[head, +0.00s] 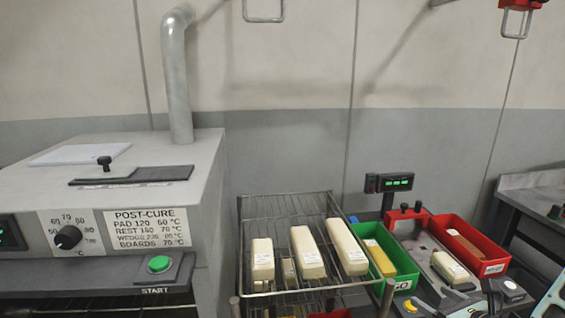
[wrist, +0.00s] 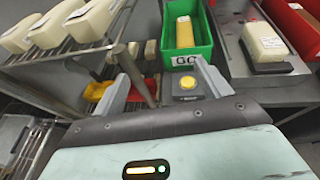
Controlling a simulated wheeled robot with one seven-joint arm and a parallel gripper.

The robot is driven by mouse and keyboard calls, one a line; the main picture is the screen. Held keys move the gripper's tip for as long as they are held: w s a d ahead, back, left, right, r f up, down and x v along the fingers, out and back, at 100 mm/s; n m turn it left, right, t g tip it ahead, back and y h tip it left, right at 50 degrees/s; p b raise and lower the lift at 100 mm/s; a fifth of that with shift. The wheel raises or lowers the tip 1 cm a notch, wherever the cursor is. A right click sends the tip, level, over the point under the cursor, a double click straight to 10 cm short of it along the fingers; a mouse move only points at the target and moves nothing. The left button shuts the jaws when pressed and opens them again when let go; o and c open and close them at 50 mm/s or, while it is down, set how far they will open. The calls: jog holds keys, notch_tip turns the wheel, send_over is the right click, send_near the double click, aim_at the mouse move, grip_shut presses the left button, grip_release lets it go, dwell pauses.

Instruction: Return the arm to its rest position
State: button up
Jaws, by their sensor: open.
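My gripper (wrist: 162,78) shows in the wrist view with its two grey fingers spread apart and nothing between them. Beyond the fingers is a green bin (wrist: 207,52) marked GO, holding a yellow block (wrist: 184,32). A dark box with a yellow button (wrist: 188,82) shows near the right finger. In the head view, part of my arm (head: 552,300) is at the lower right corner, in front of the bench; I cannot make out the fingers there.
A wire rack (head: 285,207) holds pale blocks (head: 307,252). Right of it are the green bin (head: 403,266), a pale block on a scale (head: 450,267) and a red bin (head: 493,253). A post-cure oven (head: 210,160) stands left. Red-topped hooks (head: 516,20) hang above.

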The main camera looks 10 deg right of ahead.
jog(key=a+r+n+g+y, duration=0.2)
jog(key=a+r+n+y, duration=0.45)
jog(key=a, duration=0.55)
jog(key=s+a+r+n+g+y+b, duration=0.1)
jog(key=s+a+r+n+g+y, duration=0.1)
jog(key=s+a+n+g+y, duration=0.25)
jog(key=s+a+r+n+g+y+b, duration=0.1)
jog(key=s+a+r+n+g, duration=0.2)
jog(key=a+n+g, duration=0.4)
jog(key=s+a+r+n+h+b, duration=0.1)
jog(key=s+a+r+n+h, duration=0.1)
jog(key=s+n+h, duration=1.2)
jog(key=n, duration=0.9)
jog(key=shift+s+a+n+b, duration=0.25)
jog(key=shift+a+n+b, duration=0.05)
jog(key=shift+a+b, duration=0.1)
